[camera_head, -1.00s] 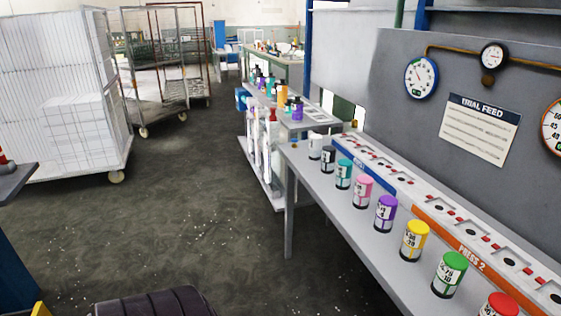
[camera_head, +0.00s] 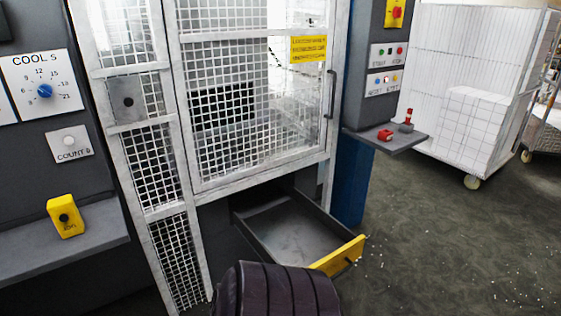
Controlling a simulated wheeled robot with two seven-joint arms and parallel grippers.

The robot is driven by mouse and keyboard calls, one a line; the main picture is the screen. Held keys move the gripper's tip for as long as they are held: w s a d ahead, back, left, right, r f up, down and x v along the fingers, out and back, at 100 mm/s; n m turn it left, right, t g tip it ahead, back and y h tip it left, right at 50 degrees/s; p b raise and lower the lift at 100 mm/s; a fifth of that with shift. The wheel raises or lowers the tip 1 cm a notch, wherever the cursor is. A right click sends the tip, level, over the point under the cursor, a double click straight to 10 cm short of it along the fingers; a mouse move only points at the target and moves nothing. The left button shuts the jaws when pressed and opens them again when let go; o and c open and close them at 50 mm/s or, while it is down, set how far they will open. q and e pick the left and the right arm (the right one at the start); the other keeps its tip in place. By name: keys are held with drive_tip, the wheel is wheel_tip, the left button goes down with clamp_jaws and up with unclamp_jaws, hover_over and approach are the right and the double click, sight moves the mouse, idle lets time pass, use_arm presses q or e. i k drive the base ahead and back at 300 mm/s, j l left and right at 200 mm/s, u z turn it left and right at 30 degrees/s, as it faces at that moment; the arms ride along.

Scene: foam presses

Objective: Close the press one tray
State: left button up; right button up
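The press tray (camera_head: 290,228) is a dark grey drawer under the press, pulled out toward the lower right. Its front panel (camera_head: 340,257) is yellow with a small dark handle. The press (camera_head: 235,110) above it has a white-framed mesh door. No label in view says which press this is. A dark ribbed part of my own body (camera_head: 280,290) covers the bottom middle and hides a little of the floor in front of the tray. Neither of my grippers is in view.
A small shelf (camera_head: 405,140) with red items juts out right of the press, beside a blue post. A white caged cart (camera_head: 465,90) stands behind it. A grey ledge with a yellow button box (camera_head: 66,216) is at left.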

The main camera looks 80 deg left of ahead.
sight(296, 231)
drive_tip(key=u, duration=2.15)
